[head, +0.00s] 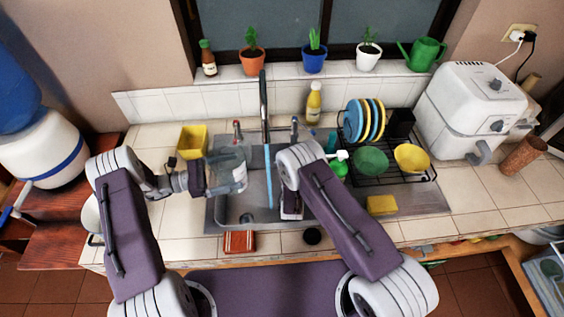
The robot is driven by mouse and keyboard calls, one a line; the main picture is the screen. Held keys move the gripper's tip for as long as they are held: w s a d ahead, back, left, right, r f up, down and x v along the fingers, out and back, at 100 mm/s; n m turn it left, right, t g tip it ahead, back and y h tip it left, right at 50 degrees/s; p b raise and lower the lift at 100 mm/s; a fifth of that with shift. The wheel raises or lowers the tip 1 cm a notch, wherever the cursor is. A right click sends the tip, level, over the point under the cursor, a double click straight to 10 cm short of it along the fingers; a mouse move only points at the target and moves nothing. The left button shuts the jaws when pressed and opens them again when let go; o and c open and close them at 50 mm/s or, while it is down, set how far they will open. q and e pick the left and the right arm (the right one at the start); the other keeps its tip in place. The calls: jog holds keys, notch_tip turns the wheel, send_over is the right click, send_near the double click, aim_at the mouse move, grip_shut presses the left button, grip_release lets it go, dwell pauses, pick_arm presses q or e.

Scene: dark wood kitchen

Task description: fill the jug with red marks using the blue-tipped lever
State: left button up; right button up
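A clear jug (236,168) is over the left side of the sink, left of the blue water stream (268,172). Its red marks are not clear at this size. My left gripper (205,180) is at the jug's left side and appears shut on it. A tall dark tap (264,105) stands at the back of the sink, with water running down from it. A red-tipped lever (237,128) is left of the tap, and another lever (295,124), its tip seemingly blue, is right of it. My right gripper (291,208) is low over the sink; its fingers are mostly hidden by my arm.
A yellow container (192,140) stands behind the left gripper. A red item (239,241) lies at the front edge.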

jog(key=w+d, duration=0.2)
jog(key=w, duration=0.2)
jog(key=s+a, duration=0.1)
jog(key=a, duration=0.5)
pick_arm(q)
jog(key=shift+d, duration=0.1)
pick_arm(e)
jog(key=s, duration=0.9)
jog(key=shift+s+a, duration=0.35)
